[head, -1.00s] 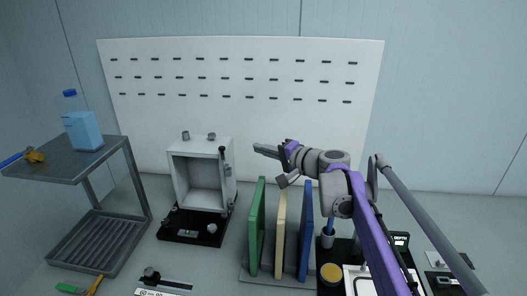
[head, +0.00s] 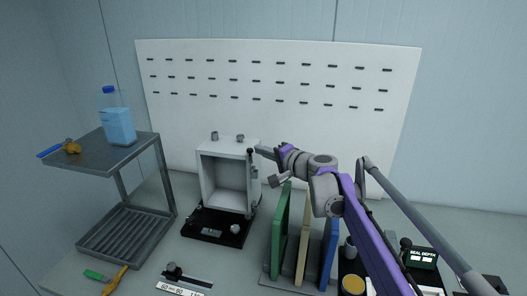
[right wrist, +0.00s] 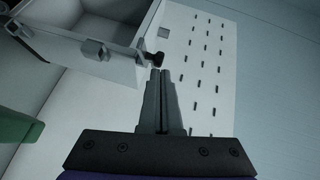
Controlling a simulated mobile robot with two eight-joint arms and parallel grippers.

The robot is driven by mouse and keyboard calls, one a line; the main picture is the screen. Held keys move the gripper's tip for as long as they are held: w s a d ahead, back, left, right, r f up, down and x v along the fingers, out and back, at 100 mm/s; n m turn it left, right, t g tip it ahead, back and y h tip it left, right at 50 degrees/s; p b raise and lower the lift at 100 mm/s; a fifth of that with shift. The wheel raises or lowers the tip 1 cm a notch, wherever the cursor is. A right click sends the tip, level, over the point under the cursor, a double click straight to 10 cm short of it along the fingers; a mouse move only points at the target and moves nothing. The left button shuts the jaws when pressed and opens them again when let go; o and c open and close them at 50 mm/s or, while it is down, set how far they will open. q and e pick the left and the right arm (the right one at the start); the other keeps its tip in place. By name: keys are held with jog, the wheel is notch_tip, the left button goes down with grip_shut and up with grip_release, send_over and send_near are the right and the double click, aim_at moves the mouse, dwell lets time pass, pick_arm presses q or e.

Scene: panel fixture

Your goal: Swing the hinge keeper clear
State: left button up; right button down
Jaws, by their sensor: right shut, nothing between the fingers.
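The white open-fronted box fixture (head: 203,178) stands on a black base plate (head: 217,228). A dark upright bar with a black knob (head: 250,166), which looks like the hinge keeper, runs along the box's right front edge. In the right wrist view a black knob (right wrist: 155,59) sits at the box corner, just beyond my fingertips. My right gripper (head: 261,150) is shut and empty, its tips close to the right of the knob; I cannot tell whether they touch. Its closed fingers (right wrist: 161,74) also show in the right wrist view. My left gripper is not in view.
Green (head: 281,232), cream (head: 302,240) and blue (head: 328,255) panels stand in a rack below my right arm. A metal shelf (head: 98,152) with a blue bottle (head: 118,124) stands at left. A white slotted board (head: 300,110) is behind the box.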

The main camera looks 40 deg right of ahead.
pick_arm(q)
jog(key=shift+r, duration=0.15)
pick_arm(e)
jog(key=shift+a, duration=0.1)
pick_arm(q)
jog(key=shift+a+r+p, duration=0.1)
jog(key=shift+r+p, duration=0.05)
jog(key=shift+p, duration=0.15)
pick_arm(e)
jog(key=shift+a+m+h, duration=0.2)
jog(key=shift+m+h, duration=0.1)
jog(key=shift+h, duration=0.3)
